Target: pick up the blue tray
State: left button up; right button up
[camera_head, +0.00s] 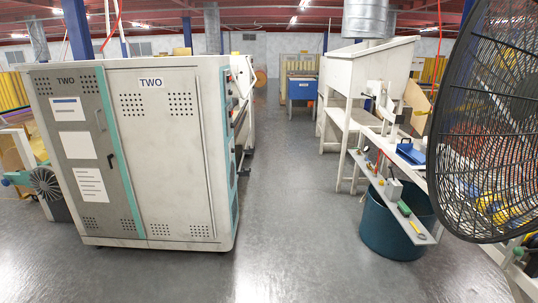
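A small blue object that looks like the blue tray (410,153) lies on the white workbench at the right, just left of the large black fan. It is small in the view, so its inside cannot be made out. Neither of my grippers shows in the head view.
A large white cabinet (170,150) marked TWO stands at the left. The black fan (492,110) fills the right edge. A teal bin (388,232) stands under a narrow shelf (375,178) with small tools. A blue box (303,88) is far back. The grey central floor is clear.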

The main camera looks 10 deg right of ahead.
aim_at(406, 150)
jog(key=i, duration=1.85)
jog(key=z, duration=0.9)
